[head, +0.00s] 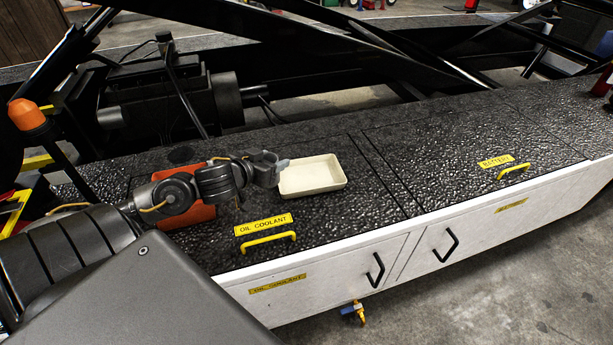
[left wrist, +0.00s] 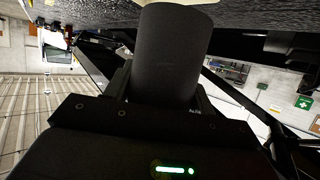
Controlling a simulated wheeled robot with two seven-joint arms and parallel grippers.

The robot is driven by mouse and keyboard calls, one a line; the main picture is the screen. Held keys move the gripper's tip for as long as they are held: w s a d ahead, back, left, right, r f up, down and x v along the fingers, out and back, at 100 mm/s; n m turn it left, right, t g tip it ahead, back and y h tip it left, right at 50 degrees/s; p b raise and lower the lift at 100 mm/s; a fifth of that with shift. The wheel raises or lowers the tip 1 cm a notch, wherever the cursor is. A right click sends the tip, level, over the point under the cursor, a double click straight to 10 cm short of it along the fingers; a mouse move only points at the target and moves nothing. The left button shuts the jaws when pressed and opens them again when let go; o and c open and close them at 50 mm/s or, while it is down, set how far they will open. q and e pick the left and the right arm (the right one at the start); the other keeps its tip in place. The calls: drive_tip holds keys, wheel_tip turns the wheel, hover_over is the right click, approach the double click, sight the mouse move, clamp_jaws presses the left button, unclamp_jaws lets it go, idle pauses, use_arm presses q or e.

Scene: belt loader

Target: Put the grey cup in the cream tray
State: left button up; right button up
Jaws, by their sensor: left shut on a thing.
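The cream tray (head: 341,183) sits on the black textured deck, right of my left gripper (head: 277,165) in the head view. A sliver of a cream surface, likely the tray, shows at the top edge of the left wrist view. My left gripper is shut on the grey cup (left wrist: 170,55), a dark grey cylinder filling the middle of the left wrist view. In the head view the cup is hard to tell apart from the gripper, which is beside the tray's left edge. My right gripper is not in view.
An orange-red flat object (head: 190,216) lies on the deck under my left arm. Yellow handles (head: 268,243) stand near the deck's front edge. Black machinery and beams (head: 170,105) rise behind. The deck right of the tray is clear.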

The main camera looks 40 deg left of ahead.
use_arm(q)
drive_tip(key=f+x, duration=0.1)
drive_tip(key=x, duration=0.4)
drive_tip(key=s+f+x, duration=0.1)
drive_tip(key=x, duration=0.4)
drive_tip(key=a+f+x, duration=0.1)
drive_tip(key=x, duration=0.4)
drive_tip(key=shift+w+f, duration=0.1)
drive_tip(key=shift+f, duration=0.15)
drive_tip(key=shift+w+f, duration=0.2)
drive_tip(key=shift+f, duration=1.55)
drive_tip(key=shift+f, duration=0.15)
drive_tip(key=o, duration=1.1)
